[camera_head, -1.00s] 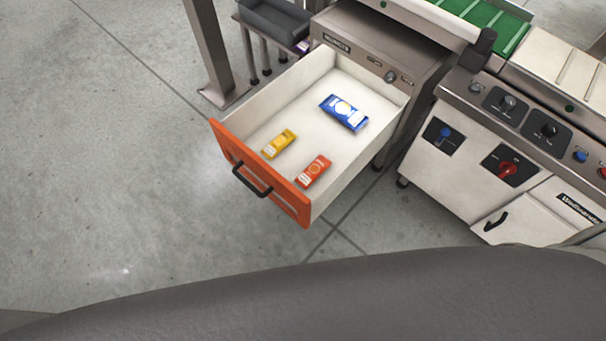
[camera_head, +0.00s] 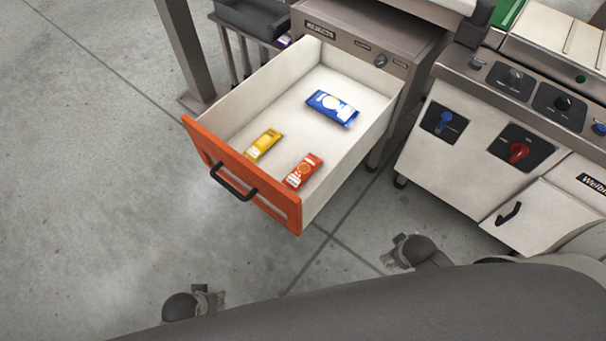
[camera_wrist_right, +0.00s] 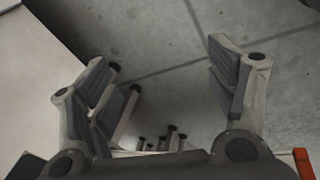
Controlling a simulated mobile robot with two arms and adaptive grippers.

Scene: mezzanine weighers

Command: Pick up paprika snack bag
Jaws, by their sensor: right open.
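An open drawer with an orange front (camera_head: 240,172) holds three snack bags lying flat and apart. The red-orange bag (camera_head: 303,171) lies near the front right; it looks like the paprika one, but I cannot read its label. A yellow bag (camera_head: 264,145) lies to its left, and a blue bag (camera_head: 331,107) lies farther back. My left gripper (camera_head: 211,299) is low in the head view, in front of the drawer, its jaws too small to judge. My right gripper (camera_head: 395,254) is right of the drawer; in the right wrist view (camera_wrist_right: 172,78) it is open and empty.
The drawer has a black handle (camera_head: 233,186) and pulls out from a grey cabinet (camera_head: 408,62). A white machine with knobs (camera_head: 470,150) stands to the right. A metal post (camera_head: 183,50) stands behind left. The floor (camera_head: 90,200) at left is clear.

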